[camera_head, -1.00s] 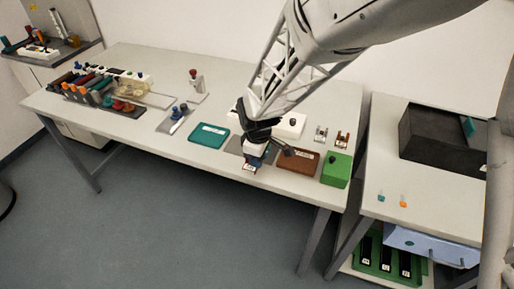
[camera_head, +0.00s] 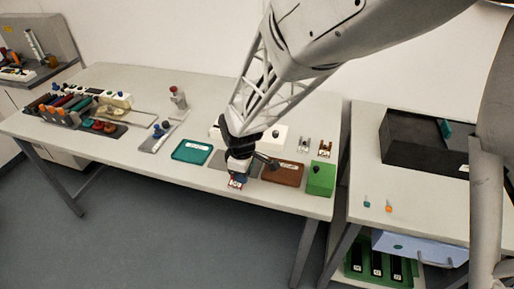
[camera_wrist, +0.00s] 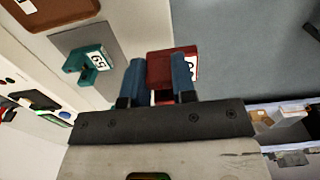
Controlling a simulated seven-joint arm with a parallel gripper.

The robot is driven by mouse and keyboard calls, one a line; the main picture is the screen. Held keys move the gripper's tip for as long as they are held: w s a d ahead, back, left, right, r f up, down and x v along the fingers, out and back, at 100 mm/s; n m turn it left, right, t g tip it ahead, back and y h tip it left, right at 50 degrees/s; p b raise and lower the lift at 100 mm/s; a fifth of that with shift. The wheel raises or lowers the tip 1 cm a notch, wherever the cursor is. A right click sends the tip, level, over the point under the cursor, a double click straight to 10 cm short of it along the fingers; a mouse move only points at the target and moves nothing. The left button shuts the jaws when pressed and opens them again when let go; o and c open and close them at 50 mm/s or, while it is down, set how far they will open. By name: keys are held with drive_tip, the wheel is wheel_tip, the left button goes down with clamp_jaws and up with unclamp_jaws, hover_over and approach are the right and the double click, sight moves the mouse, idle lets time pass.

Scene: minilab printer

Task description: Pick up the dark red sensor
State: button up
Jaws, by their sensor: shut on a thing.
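The dark red sensor (camera_wrist: 160,65) is between the blue fingers of my gripper (camera_wrist: 158,85) in the wrist view. My gripper is shut on it, and the fingers hide part of its sides. In the head view my gripper (camera_head: 238,172) is at the front edge of the long table, left of the brown tray. A red piece with white marks (camera_head: 237,183) shows just below it. I cannot tell how far the sensor is above the table.
A teal piece labelled 59 (camera_wrist: 90,62) sits on a grey mat beside the fingers. A teal tray (camera_head: 191,152), brown tray (camera_head: 283,174) and green box (camera_head: 321,178) stand near my gripper. A black bin (camera_head: 425,160) stands on the right table. Floor is open in front.

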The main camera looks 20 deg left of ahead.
drive_tip(key=shift+r, duration=0.9)
drive_tip(key=shift+w, duration=0.1)
